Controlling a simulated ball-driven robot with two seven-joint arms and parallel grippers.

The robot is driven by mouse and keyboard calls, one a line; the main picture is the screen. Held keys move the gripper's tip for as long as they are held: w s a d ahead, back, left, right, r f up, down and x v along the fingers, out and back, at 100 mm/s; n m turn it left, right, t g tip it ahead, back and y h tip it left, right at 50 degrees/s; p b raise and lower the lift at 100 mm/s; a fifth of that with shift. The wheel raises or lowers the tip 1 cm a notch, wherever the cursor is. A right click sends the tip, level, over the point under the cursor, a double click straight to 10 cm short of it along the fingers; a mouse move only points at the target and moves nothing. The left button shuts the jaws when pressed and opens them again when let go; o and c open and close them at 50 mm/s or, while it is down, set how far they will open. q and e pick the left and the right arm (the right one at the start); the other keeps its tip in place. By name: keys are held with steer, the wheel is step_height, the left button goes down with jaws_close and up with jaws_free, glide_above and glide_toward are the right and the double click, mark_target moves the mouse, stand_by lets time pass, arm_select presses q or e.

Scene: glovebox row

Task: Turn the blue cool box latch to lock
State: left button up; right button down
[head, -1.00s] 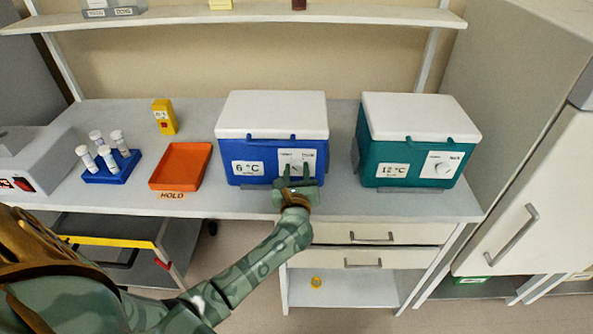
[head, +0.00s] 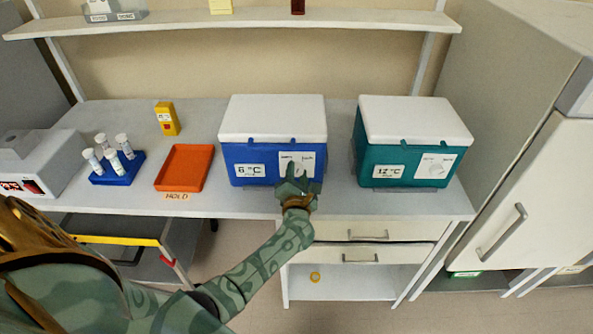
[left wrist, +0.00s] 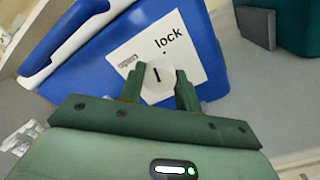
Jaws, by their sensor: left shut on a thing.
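The blue cool box (head: 245,155) with a white lid stands on the bench, marked 6 °C. Its white latch knob (left wrist: 158,76) sits on a white plate (left wrist: 184,42) printed "open" and "lock". In the left wrist view the knob's dark line is tilted slightly and a small dot lies by "lock". My left gripper (left wrist: 160,88) has its two green fingers on either side of the knob, shut on it. In the head view the left gripper (head: 297,172) is at the front of the blue box and hides part of the plate. My right gripper is not in view.
A green cool box (head: 412,140) marked 12 °C stands to the right with its own knob. An orange tray (head: 184,167) and a blue rack (head: 118,172) of tubes are on the left.

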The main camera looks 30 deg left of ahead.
arm_select(q)
steer(key=m+p, duration=0.2)
steer(key=m, duration=0.4)
steer(key=shift+d+f, duration=0.1)
stand_by(0.5)
steer(key=o, duration=1)
steer(key=shift+c, duration=0.2)
